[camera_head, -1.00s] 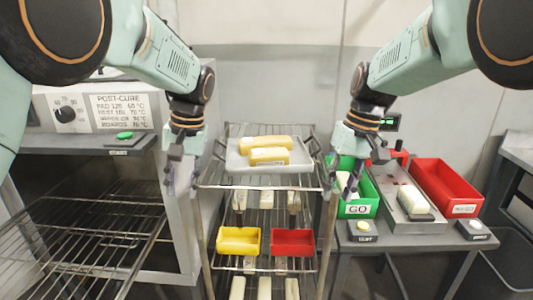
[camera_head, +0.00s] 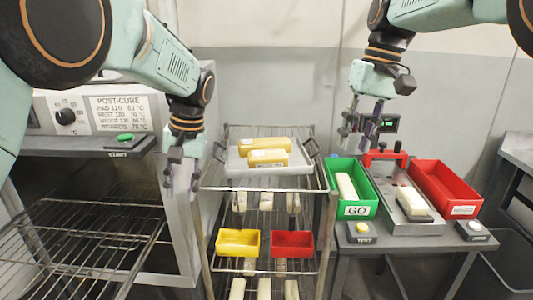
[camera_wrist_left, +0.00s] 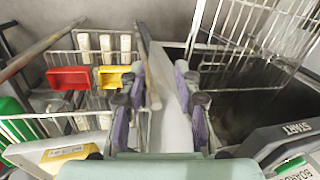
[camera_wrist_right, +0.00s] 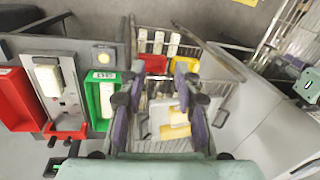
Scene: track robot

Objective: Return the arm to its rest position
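My right gripper (camera_head: 362,122) is raised above the back of the green GO bin (camera_head: 355,211), left of the small display. It is open and empty, with its fingers apart in the right wrist view (camera_wrist_right: 158,95). A pale bar (camera_head: 346,186) lies in the green bin, clear of the gripper. My left gripper (camera_head: 181,185) hangs between the oven and the wire rack. It is open and empty, with its fingers apart in the left wrist view (camera_wrist_left: 160,95).
The wire rack (camera_head: 263,187) holds a tray (camera_head: 235,162) with yellow blocks, and a yellow bin (camera_head: 238,242) and red bin (camera_head: 292,244) below. A test fixture (camera_head: 409,226) holding a pale bar and a red bin (camera_head: 446,188) stand right. The oven (camera_head: 70,150) stands left.

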